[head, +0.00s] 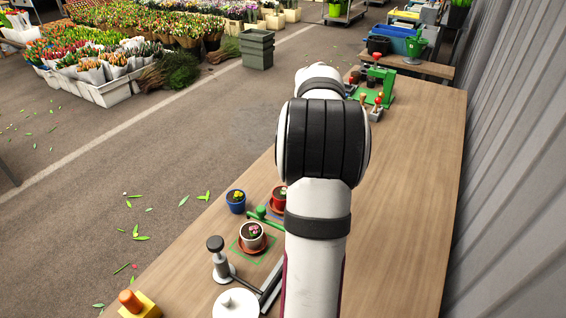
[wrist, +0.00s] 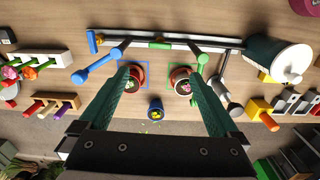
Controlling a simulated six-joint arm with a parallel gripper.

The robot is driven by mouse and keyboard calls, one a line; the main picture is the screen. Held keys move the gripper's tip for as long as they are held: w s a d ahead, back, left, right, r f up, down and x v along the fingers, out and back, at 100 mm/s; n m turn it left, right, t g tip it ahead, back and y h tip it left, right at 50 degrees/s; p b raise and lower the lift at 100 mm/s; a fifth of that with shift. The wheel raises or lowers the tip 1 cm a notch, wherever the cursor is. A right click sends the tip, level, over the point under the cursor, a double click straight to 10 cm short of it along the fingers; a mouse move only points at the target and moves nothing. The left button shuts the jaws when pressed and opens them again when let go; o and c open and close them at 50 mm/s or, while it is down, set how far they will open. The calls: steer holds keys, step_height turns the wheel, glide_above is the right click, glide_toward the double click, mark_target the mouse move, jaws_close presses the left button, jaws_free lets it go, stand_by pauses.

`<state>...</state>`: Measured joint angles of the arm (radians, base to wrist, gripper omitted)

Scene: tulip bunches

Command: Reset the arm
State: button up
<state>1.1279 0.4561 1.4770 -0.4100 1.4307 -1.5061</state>
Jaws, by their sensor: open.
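My gripper (wrist: 162,73) is open in the wrist view. Its two green fingers spread wide above the table, with nothing held between them. In the head view my arm hides it. A potted plant with pink flowers (head: 252,235) stands upright on a brown saucer inside a green outlined square; it also shows by the right finger in the wrist view (wrist: 183,85). A red pot (head: 279,200) stands partly behind my arm; in the wrist view a pot (wrist: 132,84) sits in a blue square by the left finger. A small blue pot (head: 236,203) stands nearby.
A rail with blue and green levers (wrist: 170,42) and a white drum (wrist: 279,58) lie near the pots. A yellow block with an orange knob (head: 138,305) is at the near left. A green stand (head: 386,80) is at the far end. The table's right side (head: 410,200) is clear, beside a grey wall.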

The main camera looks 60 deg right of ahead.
steer(key=w+a+r+m, duration=0.1)
steer(key=w+a+r, duration=0.15)
steer(key=a, duration=0.45)
steer(key=w+a+r, duration=0.1)
steer(key=w+a, duration=0.3)
steer(key=a, duration=0.3)
steer(key=s+a+m+y, duration=0.1)
steer(key=s+a+m, duration=0.1)
steer(key=a, duration=1.5)
steer(key=s+a+f+m, duration=0.2)
steer(key=s+a+f, duration=0.1)
steer(key=s+a, duration=0.7)
steer(key=shift+a+f+y, duration=0.35)
steer(key=shift+a+y, duration=0.05)
steer(key=shift+a, duration=0.35)
